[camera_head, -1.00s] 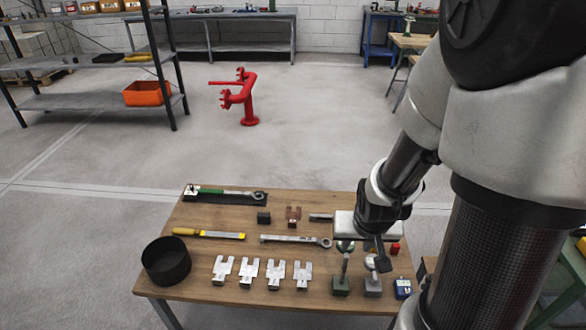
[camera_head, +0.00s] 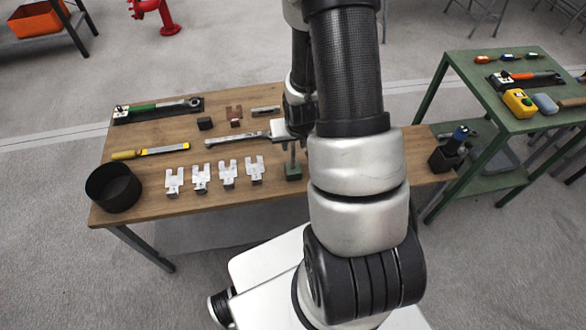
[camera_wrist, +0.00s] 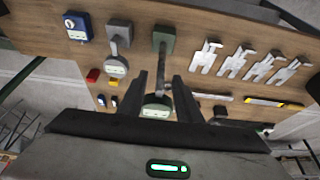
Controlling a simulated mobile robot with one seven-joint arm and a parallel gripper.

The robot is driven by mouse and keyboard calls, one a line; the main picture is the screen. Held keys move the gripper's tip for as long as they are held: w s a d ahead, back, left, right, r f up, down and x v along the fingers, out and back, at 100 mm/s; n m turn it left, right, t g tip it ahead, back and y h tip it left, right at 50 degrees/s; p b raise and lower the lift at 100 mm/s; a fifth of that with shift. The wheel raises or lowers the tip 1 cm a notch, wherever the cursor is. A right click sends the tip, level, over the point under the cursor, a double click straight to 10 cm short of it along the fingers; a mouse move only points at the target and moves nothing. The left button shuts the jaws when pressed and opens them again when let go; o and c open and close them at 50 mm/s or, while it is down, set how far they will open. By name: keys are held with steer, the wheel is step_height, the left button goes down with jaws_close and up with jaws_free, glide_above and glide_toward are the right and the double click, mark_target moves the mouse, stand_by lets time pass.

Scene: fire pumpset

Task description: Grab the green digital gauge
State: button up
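The green digital gauge (camera_wrist: 156,108) stands on the wooden table, with a green square base (camera_wrist: 165,40), a thin stem and a round pale dial head. In the head view its green base (camera_head: 292,172) and stem show just left of my arm; its head is hidden. In the wrist view my gripper (camera_wrist: 160,80) is open, with one dark finger on each side of the dial head. I cannot tell whether either finger touches it. A similar grey gauge (camera_wrist: 115,66) and a blue-based device (camera_wrist: 76,27) are to its left in the wrist view.
Several silver fork-shaped pieces (camera_head: 200,178) stand left of the gauge in the head view. A wrench (camera_head: 238,138), a yellow-handled file (camera_head: 150,152) and a black round bin (camera_head: 114,187) share the table. A green table (camera_head: 500,120) with tools stands at right.

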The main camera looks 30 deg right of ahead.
mark_target(292, 152)
steer(key=x, duration=0.3)
steer(key=shift+f, duration=0.2)
steer(key=shift+c, duration=0.4)
jaws_close()
steer(key=shift+w+r, duration=0.1)
stand_by(0.8)
